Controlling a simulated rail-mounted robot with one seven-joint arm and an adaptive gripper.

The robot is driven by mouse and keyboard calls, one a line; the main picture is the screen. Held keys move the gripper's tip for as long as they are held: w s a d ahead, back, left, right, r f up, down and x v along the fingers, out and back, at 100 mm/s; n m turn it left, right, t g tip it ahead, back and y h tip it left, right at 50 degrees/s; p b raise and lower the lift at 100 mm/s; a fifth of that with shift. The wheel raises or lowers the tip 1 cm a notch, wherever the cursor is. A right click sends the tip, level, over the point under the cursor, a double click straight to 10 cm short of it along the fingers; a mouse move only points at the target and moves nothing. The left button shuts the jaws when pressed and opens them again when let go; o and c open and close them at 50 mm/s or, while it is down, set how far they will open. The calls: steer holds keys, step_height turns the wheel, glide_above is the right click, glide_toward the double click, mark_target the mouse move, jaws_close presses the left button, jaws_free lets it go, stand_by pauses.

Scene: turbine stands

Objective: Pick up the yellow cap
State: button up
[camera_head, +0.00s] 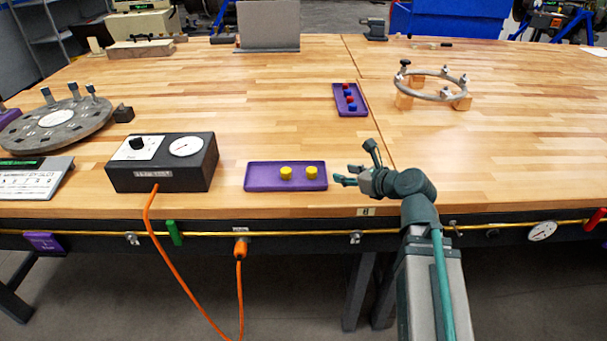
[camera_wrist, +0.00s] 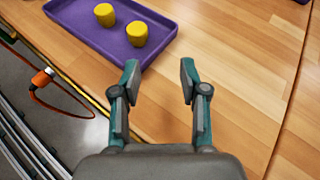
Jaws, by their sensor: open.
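Two yellow caps stand on a purple tray (camera_head: 258,177) near the front edge of the wooden table. The left cap (camera_head: 286,173) and the right cap (camera_head: 311,172) are a short way apart. In the wrist view, one cap (camera_wrist: 137,33) is nearer my gripper and the other cap (camera_wrist: 104,14) is farther off, on the same purple tray (camera_wrist: 75,20). My gripper (camera_head: 345,176) is just right of the tray, open and empty. In the wrist view, my gripper's fingers (camera_wrist: 158,82) are spread over bare wood, apart from both caps.
A black test box (camera_head: 160,163) with a dial and an orange cable stands left of the tray. A second purple tray (camera_head: 350,112) holds red and blue caps. A metal ring (camera_head: 432,96) rests on wooden blocks at the right. The table's middle is clear.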

mark_target(312, 170)
steer(key=a, duration=0.3)
steer(key=shift+s+r+g+y, duration=0.25)
steer(key=shift+s+g+y, duration=0.05)
steer(key=shift+s+y, duration=0.1)
steer(key=shift+w+a+p, duration=0.1)
steer(key=shift+a+p, duration=0.15)
steer(key=shift+p, duration=0.3)
steer(key=p+x, duration=0.1)
steer(key=p, duration=0.1)
steer(key=shift+w+a+p, duration=0.25)
steer(key=shift+w+p, duration=0.1)
steer(key=shift+p, duration=0.05)
steer(key=shift+f+x, duration=0.2)
steer(key=shift+x, duration=0.9)
steer(key=shift+p+x, duration=0.45)
steer(key=shift+x, duration=2.65)
steer(key=shift+s+f, duration=0.1)
steer(key=c, duration=0.6)
